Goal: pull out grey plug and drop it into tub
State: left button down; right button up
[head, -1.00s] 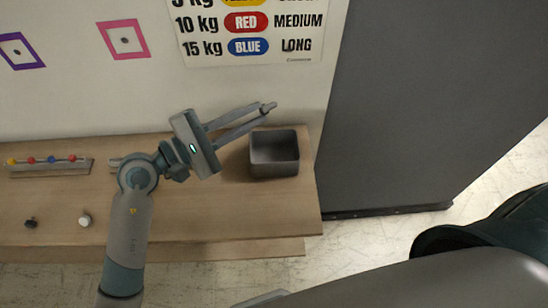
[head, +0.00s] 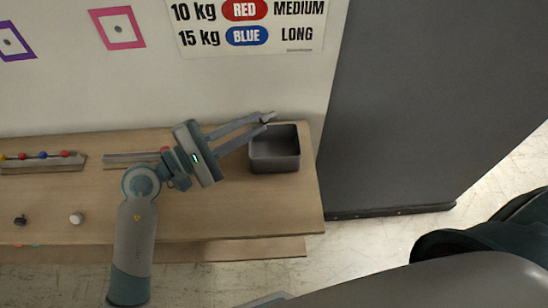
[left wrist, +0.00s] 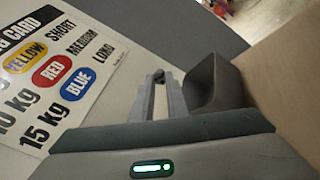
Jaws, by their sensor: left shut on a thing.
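My left gripper (head: 265,122) is shut on the small grey plug (head: 268,116), held between its fingertips. The plug also shows as a small dark tip in the left wrist view (left wrist: 158,74). The open grey tub (head: 275,166) stands on the right end of the wooden bench (head: 180,215). In the head view the fingertips overlap the tub's back-left rim; their height above it is hard to tell. In the left wrist view the tub (left wrist: 213,85) is just right of the fingers. My right gripper is out of view.
A rack with coloured knobs (head: 42,162) lies at the bench's left, and another strip (head: 130,158) is partly behind my arm. Small dark (head: 20,219) and white (head: 76,218) pieces are near the front. A dark grey panel (head: 420,110) stands right of the bench.

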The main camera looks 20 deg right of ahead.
pick_arm(q)
jog(key=shift+f, duration=0.35)
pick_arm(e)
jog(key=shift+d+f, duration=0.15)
pick_arm(q)
jog(key=c, duration=1.7)
grip_release()
jog(key=shift+o, duration=0.2)
jog(key=shift+a, duration=0.1)
